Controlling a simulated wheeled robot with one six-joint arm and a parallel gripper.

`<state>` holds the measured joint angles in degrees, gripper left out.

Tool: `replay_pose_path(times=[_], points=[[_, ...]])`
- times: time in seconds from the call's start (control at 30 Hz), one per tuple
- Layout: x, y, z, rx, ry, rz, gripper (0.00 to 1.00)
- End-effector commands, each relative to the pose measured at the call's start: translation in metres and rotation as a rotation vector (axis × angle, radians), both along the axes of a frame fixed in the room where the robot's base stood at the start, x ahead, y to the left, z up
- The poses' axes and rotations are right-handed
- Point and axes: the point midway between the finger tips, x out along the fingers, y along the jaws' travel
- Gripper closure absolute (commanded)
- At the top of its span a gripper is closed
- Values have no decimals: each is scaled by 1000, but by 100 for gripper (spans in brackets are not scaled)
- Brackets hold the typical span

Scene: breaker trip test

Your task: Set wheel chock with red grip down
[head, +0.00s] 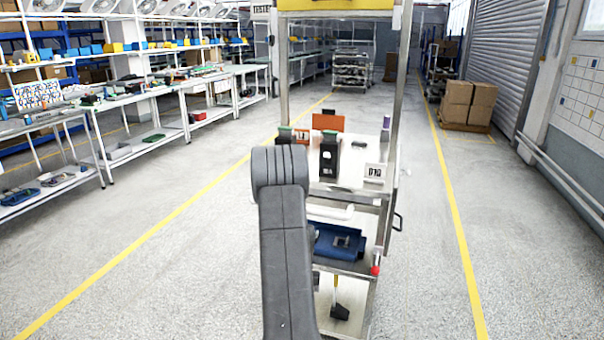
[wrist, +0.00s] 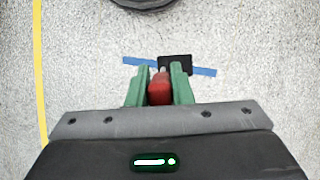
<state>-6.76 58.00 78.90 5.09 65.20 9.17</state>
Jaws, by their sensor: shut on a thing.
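In the wrist view my gripper (wrist: 160,75) is shut on the red grip (wrist: 159,92) of the wheel chock, with a green finger on either side. The chock's black block (wrist: 176,60) shows just beyond the fingertips, over a strip of blue tape (wrist: 203,71) on the speckled floor. Whether the block touches the floor I cannot tell. In the head view my arm hides the gripper and this chock.
A dark rounded thing (wrist: 143,3), perhaps a wheel, is at the wrist view's top edge. A cart (head: 345,262) stands ahead, with a black block with a yellow handle (head: 340,311) low on it. Floor (head: 170,270) left of the cart is clear.

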Motion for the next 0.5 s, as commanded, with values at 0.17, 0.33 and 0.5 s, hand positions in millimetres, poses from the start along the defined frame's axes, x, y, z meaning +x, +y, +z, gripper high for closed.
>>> replay_pose_path(times=[0.17, 0.33, 0.5], points=[[0, -5, 26, 0, -1, 73, 100], [0, -7, 30, 1, -1, 96, 100], [0, -7, 30, 1, -1, 97, 100]])
